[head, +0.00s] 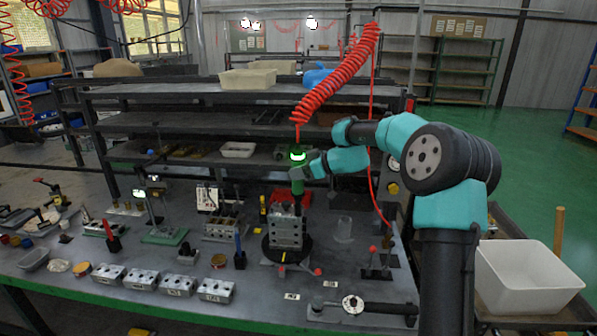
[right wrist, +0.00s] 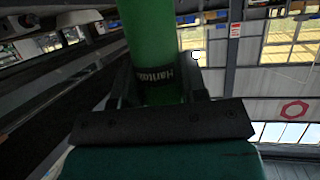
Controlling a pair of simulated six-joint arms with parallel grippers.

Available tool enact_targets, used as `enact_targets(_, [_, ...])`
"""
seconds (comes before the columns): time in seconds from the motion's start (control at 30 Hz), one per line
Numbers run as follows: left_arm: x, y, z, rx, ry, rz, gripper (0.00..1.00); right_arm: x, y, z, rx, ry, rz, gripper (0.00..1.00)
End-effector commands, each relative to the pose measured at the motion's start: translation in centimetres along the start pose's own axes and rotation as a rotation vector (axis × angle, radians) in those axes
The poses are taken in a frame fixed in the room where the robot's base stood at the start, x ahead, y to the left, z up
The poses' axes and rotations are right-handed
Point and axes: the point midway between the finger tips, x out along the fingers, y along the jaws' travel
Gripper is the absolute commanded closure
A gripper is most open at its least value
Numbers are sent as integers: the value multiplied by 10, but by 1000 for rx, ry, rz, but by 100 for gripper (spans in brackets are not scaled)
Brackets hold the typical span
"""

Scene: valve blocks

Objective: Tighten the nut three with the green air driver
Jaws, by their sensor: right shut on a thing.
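The green air driver (head: 297,167) stands upright above the valve block (head: 287,230) in the head view, with a red coiled hose (head: 340,75) running up from its top. Its green body (right wrist: 150,35) fills the upper middle of the right wrist view. My right gripper (head: 312,168) is shut on the driver. The driver's lower end is at the top of the valve block, which sits on a dark round base (head: 305,250). I cannot tell whether its tip touches a nut, and nut three cannot be made out. My left gripper is not in view.
Several metal valve blocks (head: 178,285) line the table's front left. A torque wrench (head: 355,304) lies at the front right. Red-topped fixtures (head: 376,262) stand right of the round base. A white bin (head: 525,280) is beyond the table's right side. Shelves (head: 200,125) rise behind.

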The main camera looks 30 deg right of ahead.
Motion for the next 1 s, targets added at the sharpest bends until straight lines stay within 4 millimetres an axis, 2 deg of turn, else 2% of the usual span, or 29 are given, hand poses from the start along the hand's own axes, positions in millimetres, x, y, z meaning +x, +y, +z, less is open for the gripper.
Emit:
enact_targets(0.3, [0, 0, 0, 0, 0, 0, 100, -4, 0, -11, -3, 4, 2, 98])
enact_targets(0.77, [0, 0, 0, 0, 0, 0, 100, -6, 0, -14, -4, 5, 3, 98])
enact_targets(1.0, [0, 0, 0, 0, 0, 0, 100, -12, 0, -30, -5, 5, 3, 98])
